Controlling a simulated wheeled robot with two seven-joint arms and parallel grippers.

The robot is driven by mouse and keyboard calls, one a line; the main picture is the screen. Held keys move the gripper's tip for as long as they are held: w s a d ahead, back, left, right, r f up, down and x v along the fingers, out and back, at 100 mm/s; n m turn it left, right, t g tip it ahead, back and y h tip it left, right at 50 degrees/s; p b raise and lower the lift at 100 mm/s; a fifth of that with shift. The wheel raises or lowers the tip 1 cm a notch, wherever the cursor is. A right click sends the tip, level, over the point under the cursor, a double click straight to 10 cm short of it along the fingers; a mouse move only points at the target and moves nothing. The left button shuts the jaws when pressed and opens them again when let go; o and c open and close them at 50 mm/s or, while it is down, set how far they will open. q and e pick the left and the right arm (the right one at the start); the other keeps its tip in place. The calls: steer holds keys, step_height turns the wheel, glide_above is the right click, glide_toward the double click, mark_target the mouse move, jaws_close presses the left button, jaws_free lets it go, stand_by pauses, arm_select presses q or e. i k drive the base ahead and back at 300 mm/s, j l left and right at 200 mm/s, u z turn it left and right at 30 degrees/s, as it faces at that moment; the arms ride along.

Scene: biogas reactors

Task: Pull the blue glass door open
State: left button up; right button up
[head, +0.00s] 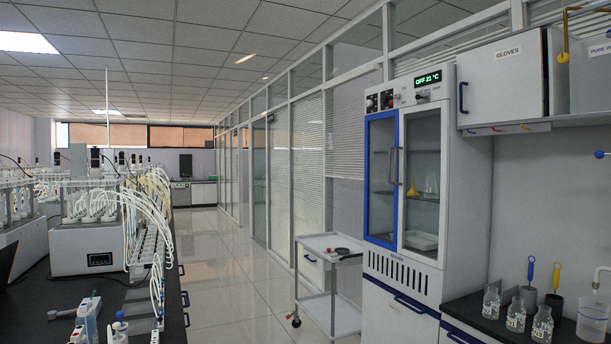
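The blue glass door (380,178) is the left one of two glass doors on a tall white cabinet (463,190) right of centre. It has a blue frame, and it looks shut. A vertical handle (394,166) runs along its right side, near the middle of the cabinet front. The right glass door (422,180) has a grey frame and looks shut too. Shelves with a yellowish flask and a white tray show behind the glass. Neither of my grippers is in view.
A white cart (331,245) stands left of the cabinet. A black bench (145,325) with reactors and tubing runs along the left. The tiled aisle (232,280) between them is free. Bottles (542,324) stand on the right counter, under a gloves box (502,80).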

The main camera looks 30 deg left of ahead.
mark_target(395, 113)
steer(key=u, duration=0.55)
steer(key=i+l+u, duration=0.1)
steer(key=i, duration=0.4)
steer(key=i+l, duration=0.15)
steer(key=i, duration=0.3)
steer(key=i+l+u, duration=0.15)
steer(key=i, duration=0.35)
